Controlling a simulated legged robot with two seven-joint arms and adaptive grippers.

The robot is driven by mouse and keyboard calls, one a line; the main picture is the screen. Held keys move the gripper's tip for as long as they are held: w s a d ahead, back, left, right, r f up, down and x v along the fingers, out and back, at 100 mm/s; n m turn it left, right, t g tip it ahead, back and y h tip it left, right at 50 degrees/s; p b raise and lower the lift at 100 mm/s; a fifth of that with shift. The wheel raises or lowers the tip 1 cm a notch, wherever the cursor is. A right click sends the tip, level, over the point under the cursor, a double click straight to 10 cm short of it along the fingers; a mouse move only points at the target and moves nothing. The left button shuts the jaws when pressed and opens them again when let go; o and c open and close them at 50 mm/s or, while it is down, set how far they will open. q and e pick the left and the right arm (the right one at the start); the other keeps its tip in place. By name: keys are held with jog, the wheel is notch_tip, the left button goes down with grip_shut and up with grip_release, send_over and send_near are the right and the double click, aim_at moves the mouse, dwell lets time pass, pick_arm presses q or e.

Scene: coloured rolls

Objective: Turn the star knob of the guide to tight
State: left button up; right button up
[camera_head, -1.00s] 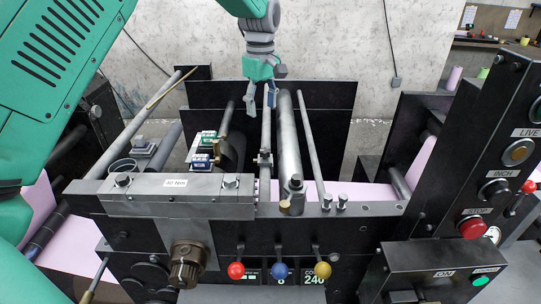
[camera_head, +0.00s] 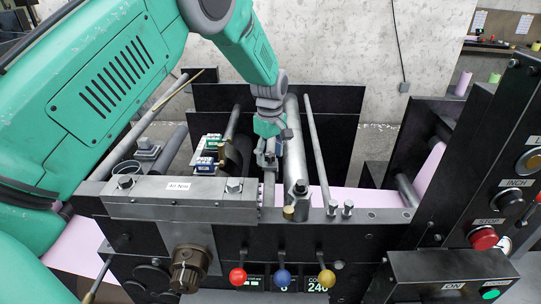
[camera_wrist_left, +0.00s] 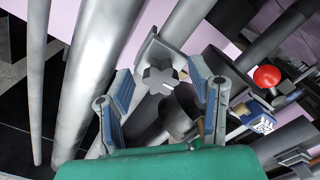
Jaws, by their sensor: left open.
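The grey star knob (camera_wrist_left: 160,79) shows in the left wrist view, on the guide's block (camera_wrist_left: 158,52) along a metal bar. My left gripper (camera_wrist_left: 163,82) is open, with one blue-padded finger on each side of the knob. The fingers look apart from the knob, but I cannot tell how deep they reach. In the head view my left gripper (camera_head: 269,155) points down over the bar behind the front panel and hides most of the guide and its knob. My right gripper is not in view.
A thick roller (camera_head: 296,145) runs close to the right of the gripper. Blue and green boxes (camera_head: 208,155) sit to its left. Red, blue and yellow ball levers (camera_head: 282,276) stand out from the front panel. A control panel (camera_head: 500,190) stands at the right.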

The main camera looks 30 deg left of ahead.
pick_arm(q)
jog(key=shift+f, duration=0.25)
grip_shut()
